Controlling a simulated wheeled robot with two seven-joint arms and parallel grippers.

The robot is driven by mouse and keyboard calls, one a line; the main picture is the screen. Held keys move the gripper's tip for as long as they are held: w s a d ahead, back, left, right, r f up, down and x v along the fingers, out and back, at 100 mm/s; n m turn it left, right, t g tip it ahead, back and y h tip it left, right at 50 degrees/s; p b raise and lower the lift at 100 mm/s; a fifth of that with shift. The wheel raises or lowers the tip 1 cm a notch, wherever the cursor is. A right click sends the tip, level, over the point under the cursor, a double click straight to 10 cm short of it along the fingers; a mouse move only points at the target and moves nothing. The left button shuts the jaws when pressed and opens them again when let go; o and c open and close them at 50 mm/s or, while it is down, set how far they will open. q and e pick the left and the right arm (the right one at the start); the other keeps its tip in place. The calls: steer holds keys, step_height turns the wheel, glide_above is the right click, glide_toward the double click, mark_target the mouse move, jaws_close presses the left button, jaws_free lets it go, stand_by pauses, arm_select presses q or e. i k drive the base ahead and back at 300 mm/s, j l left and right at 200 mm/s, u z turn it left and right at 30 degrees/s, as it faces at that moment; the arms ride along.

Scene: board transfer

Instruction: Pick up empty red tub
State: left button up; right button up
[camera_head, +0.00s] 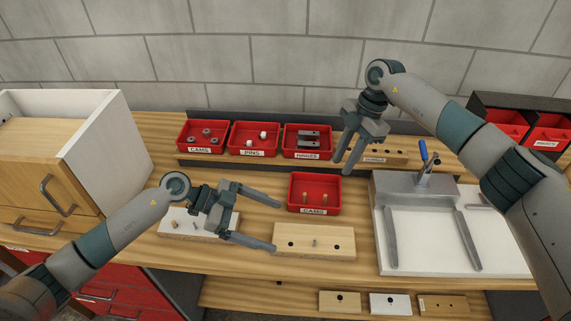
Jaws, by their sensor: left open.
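A red tub (314,192) labelled CAMS stands alone mid-table, with a few small tan pieces inside. Three more red tubs stand in a row behind: a CAMS tub (199,150) with grey rings, a PINS tub (253,152) with whitish pieces, and a tub (306,155) with dark hinges. None of these tubs looks empty. My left gripper (277,227) is open and empty, its fingers pointing right, to the left and front of the lone tub. My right gripper (344,167) points down, fingers apart with nothing visible between them, behind and right of that tub.
A wooden board (340,240) with holes lies in front of the lone tub; a pale board (180,221) is at left. A white-based fixture (400,264) with a blue-handled clamp stands at right. A drawer cabinet (120,150) is at left, a rack with red bins (497,124) at right.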

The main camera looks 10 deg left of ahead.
mark_target(316, 184)
steer(key=k, duration=0.95)
